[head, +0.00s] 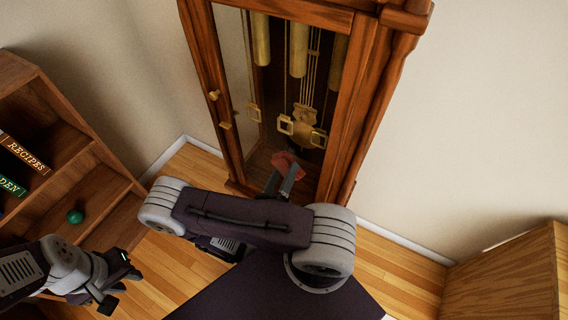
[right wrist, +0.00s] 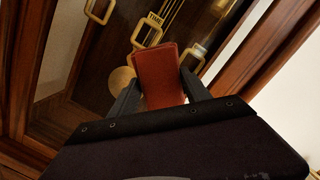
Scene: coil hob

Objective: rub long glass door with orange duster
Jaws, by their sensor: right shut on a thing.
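The long glass door (head: 262,110) is the front of a tall wooden clock, with brass weights and chains behind the glass. It also shows in the right wrist view (right wrist: 105,50). My right gripper (head: 286,178) is at the lower part of the door and is shut on the orange duster (head: 288,164). In the right wrist view the duster (right wrist: 160,76) is a red-orange block between the two fingers of my right gripper (right wrist: 158,92). I cannot tell whether the duster touches the glass. My left gripper (head: 118,285) is at lower left, empty, with its fingers apart.
A wooden shelf (head: 95,195) with books (head: 22,152) and a green ball (head: 75,216) stands at left. A wooden cabinet (head: 505,275) is at lower right. Brass knobs (head: 214,95) sit on the door's left frame. Wood floor (head: 400,275) lies open right of the clock.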

